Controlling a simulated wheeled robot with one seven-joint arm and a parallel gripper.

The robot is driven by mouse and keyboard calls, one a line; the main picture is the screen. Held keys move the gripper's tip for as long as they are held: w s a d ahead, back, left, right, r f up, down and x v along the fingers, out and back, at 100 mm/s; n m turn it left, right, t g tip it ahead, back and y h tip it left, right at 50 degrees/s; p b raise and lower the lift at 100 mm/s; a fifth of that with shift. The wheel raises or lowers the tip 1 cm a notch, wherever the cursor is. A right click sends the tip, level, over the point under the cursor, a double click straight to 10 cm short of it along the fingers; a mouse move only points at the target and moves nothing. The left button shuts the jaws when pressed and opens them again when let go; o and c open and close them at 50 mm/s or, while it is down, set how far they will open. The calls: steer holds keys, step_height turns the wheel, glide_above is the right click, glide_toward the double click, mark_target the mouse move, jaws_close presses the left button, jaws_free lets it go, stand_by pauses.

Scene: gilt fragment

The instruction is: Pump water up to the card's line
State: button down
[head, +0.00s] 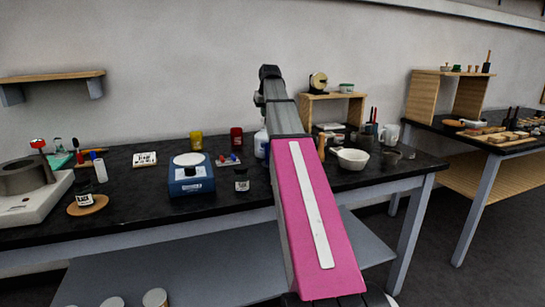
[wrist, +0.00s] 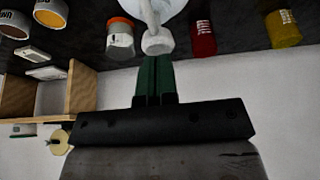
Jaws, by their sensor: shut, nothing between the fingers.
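A white pump bottle (head: 261,145) stands on the black bench in the head view, partly hidden behind my arm. In the wrist view its white pump head (wrist: 157,41) is just beyond the tips of my gripper (wrist: 156,58), with the pale round bottle (wrist: 172,8) behind. The green fingers are shut with nothing between them. I cannot tell whether they touch the pump head. A white card (head: 145,159) with dark marks lies at the back left of the bench; its line is too small to read. A water level is not visible.
A blue device (head: 190,182) with a white round top stands left of the bottle, near a small dark jar (head: 242,181). Yellow (head: 196,140) and red (head: 236,138) jars stand behind. A white bowl (head: 351,158) and wooden shelf (head: 333,112) are right of my arm.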

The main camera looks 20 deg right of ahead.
steer(key=shift+f, duration=0.9)
steer(key=shift+r, duration=1.5)
steer(key=shift+f, duration=0.3)
steer(key=shift+f, duration=1.15)
steer(key=shift+r, duration=1.45)
steer(key=shift+f, duration=0.1)
